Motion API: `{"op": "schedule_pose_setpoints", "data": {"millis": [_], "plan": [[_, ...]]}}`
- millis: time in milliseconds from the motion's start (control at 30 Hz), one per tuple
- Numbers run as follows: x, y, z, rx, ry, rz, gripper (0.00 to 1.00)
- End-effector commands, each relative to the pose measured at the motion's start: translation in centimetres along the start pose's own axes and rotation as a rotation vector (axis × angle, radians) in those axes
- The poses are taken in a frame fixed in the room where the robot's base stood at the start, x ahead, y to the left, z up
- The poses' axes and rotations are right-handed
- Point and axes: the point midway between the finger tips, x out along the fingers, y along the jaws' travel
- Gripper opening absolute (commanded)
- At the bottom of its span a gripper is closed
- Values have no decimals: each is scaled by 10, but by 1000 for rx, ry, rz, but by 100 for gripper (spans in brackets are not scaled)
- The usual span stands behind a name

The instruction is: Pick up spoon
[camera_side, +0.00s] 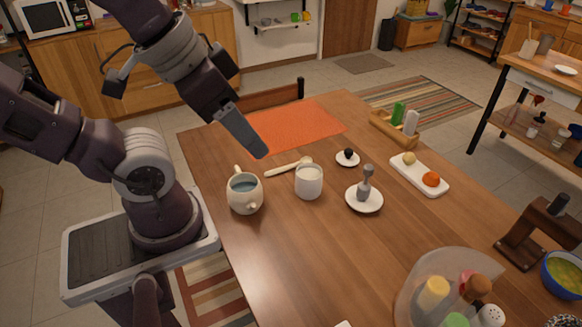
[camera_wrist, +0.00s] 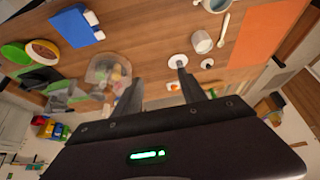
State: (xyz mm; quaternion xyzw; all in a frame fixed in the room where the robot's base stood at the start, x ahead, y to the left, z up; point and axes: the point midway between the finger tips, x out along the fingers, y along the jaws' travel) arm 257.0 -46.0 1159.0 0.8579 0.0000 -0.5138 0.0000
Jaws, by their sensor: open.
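The spoon (camera_side: 288,167) is pale and long-handled. In the wrist view the spoon (camera_wrist: 224,29) is at the upper right, outside my fingers. My gripper (camera_side: 260,150) is in the air above the table, up and left of the spoon in the side view. In the wrist view my gripper (camera_wrist: 160,78) shows two fingers spread apart with nothing held between them.
An orange placemat (camera_side: 295,125) lies behind the spoon. A saucer (camera_side: 364,199) with a grey upright object, a small plate (camera_side: 347,158) and a white tray (camera_side: 420,174) stand to the right. A clear round container (camera_side: 409,297) of dispensers is in front. The table's left-front area is clear.

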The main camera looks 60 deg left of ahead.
Motion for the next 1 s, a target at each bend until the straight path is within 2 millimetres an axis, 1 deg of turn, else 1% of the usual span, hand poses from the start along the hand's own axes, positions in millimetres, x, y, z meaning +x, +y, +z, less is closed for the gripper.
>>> {"op": "schedule_pose_setpoints", "data": {"millis": [67, 133, 400, 467, 567, 600, 667, 700, 767, 800, 867, 900, 967, 1000], "plan": [[0, 0, 0, 0, 0, 0, 49], [0, 0, 0, 0, 0, 0, 42], [0, 0, -1, 0, -1, -1, 42], [2, -3, -9, 0, -13, -10, 42], [18, -19, -45, 6, -70, -44, 42], [30, -31, -65, 10, -102, -61, 42], [55, -54, -95, 18, -155, -81, 42], [75, -73, -111, 23, -190, -90, 42], [109, -104, -130, 30, -240, -97, 42], [135, -127, -139, 32, -273, -97, 42], [176, -164, -143, 35, -322, -91, 42], [205, -188, -140, 37, -353, -83, 42], [247, -224, -129, 37, -395, -67, 42], [273, -245, -118, 36, -419, -55, 42]]}}
